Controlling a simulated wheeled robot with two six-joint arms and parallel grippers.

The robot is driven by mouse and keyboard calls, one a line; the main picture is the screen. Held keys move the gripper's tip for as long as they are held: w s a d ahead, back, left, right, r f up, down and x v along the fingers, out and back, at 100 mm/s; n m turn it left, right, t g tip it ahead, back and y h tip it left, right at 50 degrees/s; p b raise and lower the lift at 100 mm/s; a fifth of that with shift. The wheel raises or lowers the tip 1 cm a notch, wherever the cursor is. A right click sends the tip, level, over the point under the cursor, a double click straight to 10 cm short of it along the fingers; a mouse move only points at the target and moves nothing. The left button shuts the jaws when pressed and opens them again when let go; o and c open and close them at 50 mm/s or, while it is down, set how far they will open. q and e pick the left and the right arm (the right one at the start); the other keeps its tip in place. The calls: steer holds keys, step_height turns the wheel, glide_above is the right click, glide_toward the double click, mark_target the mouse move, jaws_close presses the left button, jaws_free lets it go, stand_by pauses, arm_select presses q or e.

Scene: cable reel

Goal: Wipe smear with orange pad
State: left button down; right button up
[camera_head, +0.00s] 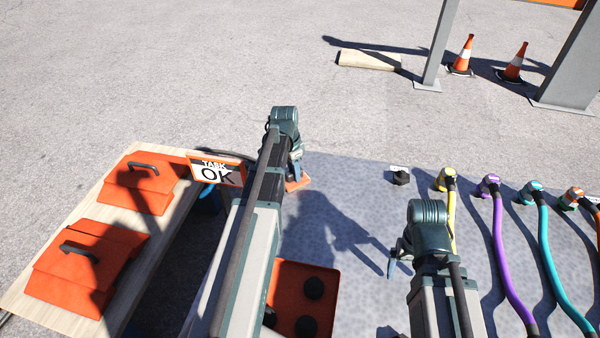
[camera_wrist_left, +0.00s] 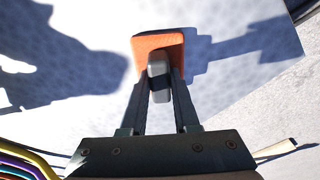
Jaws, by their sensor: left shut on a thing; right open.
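My left gripper (camera_head: 297,170) is shut on the dark grip of the orange pad (camera_head: 299,184), near the far left part of the grey speckled table (camera_head: 345,185). In the left wrist view the orange pad (camera_wrist_left: 143,43) lies beyond the fingertips (camera_wrist_left: 160,85), with the grip between the fingers. The pad is at or just above the tabletop; I cannot tell whether it touches. No smear can be made out; my left arm and strong shadows cover part of the table. My right gripper (camera_head: 392,264) is open and empty over the table's middle.
Yellow, purple, teal and orange cables (camera_head: 499,235) lie on the right. A small black object (camera_head: 400,177) stands at the far edge. An orange tray (camera_head: 327,290) with black round parts is in front.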

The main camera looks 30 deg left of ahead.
arm_select(q)
steer(key=shift+s+a, duration=0.25)
steer(key=shift+a, duration=0.5)
steer(key=shift+w+d+f, duration=0.1)
steer(key=shift+w+d, duration=0.15)
steer(key=shift+d, duration=0.75)
steer(key=shift+w+d, duration=0.25)
steer(key=shift+d, duration=0.75)
arm_select(e)
steer(key=shift+f, duration=0.1)
arm_select(q)
steer(key=shift+w+d, duration=0.3)
steer(key=shift+d, duration=0.7)
steer(key=shift+w+d, duration=0.25)
steer(key=shift+d, duration=0.75)
steer(key=shift+d, duration=0.1)
